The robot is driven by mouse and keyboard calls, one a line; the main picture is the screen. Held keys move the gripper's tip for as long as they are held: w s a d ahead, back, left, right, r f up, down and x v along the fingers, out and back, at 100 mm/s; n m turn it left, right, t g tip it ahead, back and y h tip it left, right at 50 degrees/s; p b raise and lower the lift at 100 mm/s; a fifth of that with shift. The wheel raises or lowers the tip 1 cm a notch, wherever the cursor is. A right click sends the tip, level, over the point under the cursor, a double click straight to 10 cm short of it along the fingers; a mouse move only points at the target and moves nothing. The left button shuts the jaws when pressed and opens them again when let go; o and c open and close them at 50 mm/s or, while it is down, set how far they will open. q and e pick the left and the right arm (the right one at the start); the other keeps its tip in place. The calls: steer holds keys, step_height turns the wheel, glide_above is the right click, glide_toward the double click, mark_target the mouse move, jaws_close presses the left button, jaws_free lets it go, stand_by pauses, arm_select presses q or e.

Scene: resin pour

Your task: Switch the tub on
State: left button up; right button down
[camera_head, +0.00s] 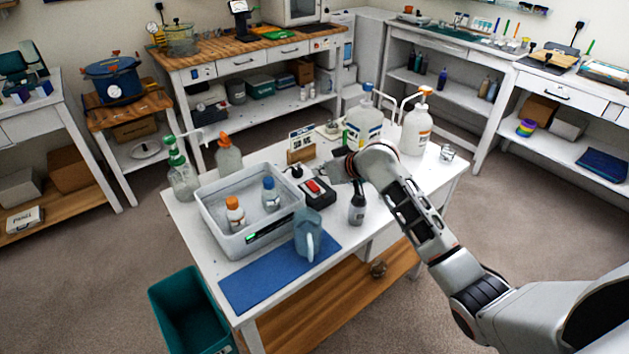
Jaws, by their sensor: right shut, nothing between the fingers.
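The tub (211,216), a translucent grey-white bin with a dark display strip and a green light on its front, stands on the white table. It holds an orange-capped bottle (235,213) and a blue-capped bottle (270,194). A dark switch box (314,194) with a red rocker stands at the tub's right side. My right gripper (327,172) is shut and empty, just above and behind the switch box. I cannot tell whether it touches the box. My left gripper is not in view.
A blue-grey jug (308,233) stands on a blue mat (262,289) at the front. Pump bottles (417,128) stand at the back right, and a green-topped bottle (182,179) at the left. A teal bin (178,318) is on the floor.

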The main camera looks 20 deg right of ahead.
mark_target(314, 187)
steer(key=f, duration=0.1)
steer(key=w+f, duration=0.2)
steer(key=f, duration=0.1)
steer(key=shift+a, duration=0.4)
steer(key=shift+w+f, duration=0.1)
steer(key=shift+f, duration=0.55)
